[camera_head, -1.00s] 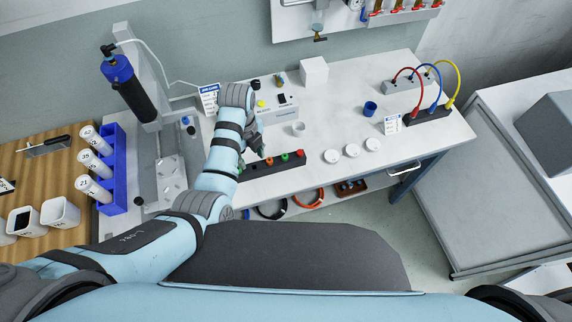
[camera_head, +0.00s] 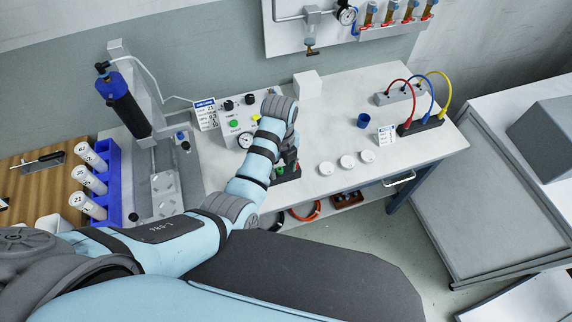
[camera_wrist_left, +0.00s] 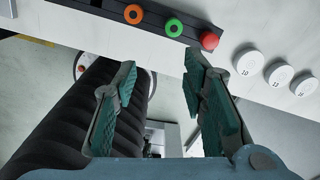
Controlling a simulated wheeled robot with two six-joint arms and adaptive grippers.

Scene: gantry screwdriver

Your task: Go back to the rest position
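My left gripper (camera_head: 287,166) is above the front edge of the white table (camera_head: 335,125), by the dark button strip (camera_head: 284,178), which my arm partly covers in the head view. In the left wrist view the two teal-padded fingers of this gripper (camera_wrist_left: 160,62) stand apart with nothing between them. Beyond the fingertips the strip (camera_wrist_left: 152,14) shows an orange ring, a green ring and a red button. My right gripper is not in view.
A control box with a gauge (camera_head: 243,140) is behind my arm. White numbered discs (camera_head: 347,162) lie right of the gripper. A blue cup (camera_head: 363,120) stands farther back.

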